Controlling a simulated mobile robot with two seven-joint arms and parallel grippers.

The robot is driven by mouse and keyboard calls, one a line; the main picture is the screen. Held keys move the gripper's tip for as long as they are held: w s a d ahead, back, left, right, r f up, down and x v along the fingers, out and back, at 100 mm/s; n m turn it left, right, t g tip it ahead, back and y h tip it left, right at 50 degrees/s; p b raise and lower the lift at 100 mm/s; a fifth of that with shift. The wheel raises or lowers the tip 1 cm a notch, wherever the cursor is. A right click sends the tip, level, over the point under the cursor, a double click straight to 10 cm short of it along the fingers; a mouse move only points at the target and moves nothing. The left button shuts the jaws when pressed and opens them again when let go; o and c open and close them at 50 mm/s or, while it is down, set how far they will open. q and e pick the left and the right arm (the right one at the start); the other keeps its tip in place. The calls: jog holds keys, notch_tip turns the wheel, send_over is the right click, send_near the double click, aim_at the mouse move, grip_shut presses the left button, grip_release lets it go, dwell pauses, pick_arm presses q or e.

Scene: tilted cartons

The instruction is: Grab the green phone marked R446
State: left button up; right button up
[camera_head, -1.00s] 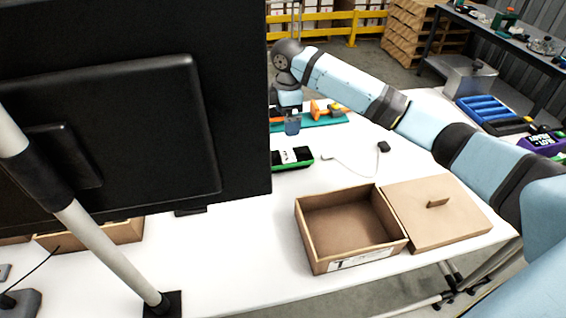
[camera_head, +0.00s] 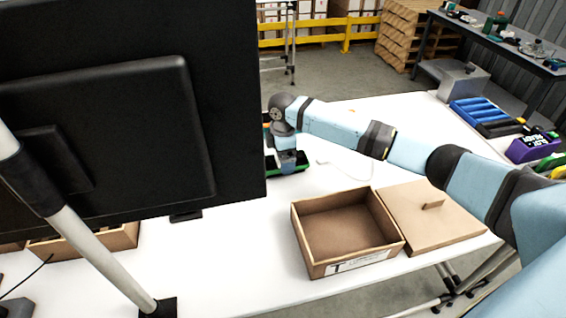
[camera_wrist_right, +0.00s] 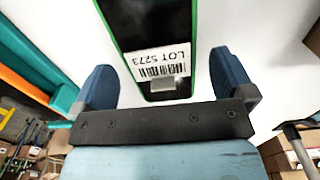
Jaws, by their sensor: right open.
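A black device with a green edge, phone-like in shape, (camera_wrist_right: 150,25) lies on the white table in the right wrist view. A white label on it reads LOT 5273 with a barcode; I see no R446 mark. In the head view the same green-edged device (camera_head: 302,160) is partly hidden by my right gripper (camera_head: 286,166). In the wrist view my right gripper (camera_wrist_right: 163,62) is open, with one dark blue finger on either side of the device's near end. My left gripper is not in view.
A large black monitor (camera_head: 110,120) blocks the left side. An open cardboard box (camera_head: 345,265) and its lid (camera_head: 430,215) lie at the front right. Blue rollers (camera_head: 480,110) stand at the right.

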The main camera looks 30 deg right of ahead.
jog(key=shift+f, duration=0.6)
jog(key=c, duration=1)
jog(key=shift+r, duration=0.1)
